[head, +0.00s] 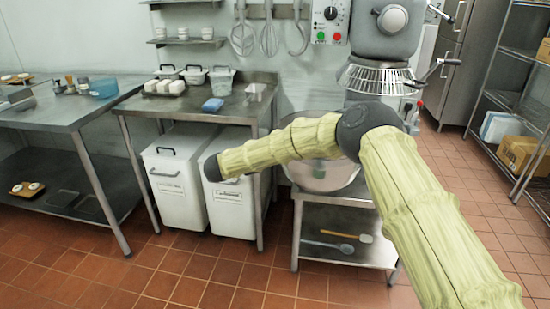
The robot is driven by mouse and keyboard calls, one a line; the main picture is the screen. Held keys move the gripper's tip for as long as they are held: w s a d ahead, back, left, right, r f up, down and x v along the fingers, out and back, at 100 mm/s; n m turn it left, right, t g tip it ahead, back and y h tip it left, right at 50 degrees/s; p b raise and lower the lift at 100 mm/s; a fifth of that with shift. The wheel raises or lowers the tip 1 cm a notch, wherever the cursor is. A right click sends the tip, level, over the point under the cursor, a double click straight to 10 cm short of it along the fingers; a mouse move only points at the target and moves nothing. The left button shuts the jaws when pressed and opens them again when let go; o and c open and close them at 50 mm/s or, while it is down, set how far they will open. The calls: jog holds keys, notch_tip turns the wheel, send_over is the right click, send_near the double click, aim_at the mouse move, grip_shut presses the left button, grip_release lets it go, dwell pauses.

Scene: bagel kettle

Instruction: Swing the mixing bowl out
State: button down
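The mixer's head (385,38) stands at the upper right of centre, with a wire bowl guard (378,80) under it. The metal mixing bowl (322,186) shows partly below and to the left of the guard, low behind my arm. My arm covers much of the bowl and the mixer's middle. My arm, in a pale green sleeve, crosses in front and ends at a dark joint at left. I cannot see my gripper's fingers.
A steel table (225,103) with white containers and a blue sponge (212,104) stands left of the mixer, with white bins (176,185) beneath. Another table (50,115) is farther left. A wire rack (515,100) with boxes stands at right. The tiled floor in front is clear.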

jog(key=shift+w+r, duration=0.1)
dwell(0.3)
jog(key=c, duration=1.5)
grip_release()
jog(key=shift+a, duration=0.1)
jog(key=v, duration=1.1)
jog(key=shift+s+a, duration=0.25)
jog(key=shift+s, duration=0.1)
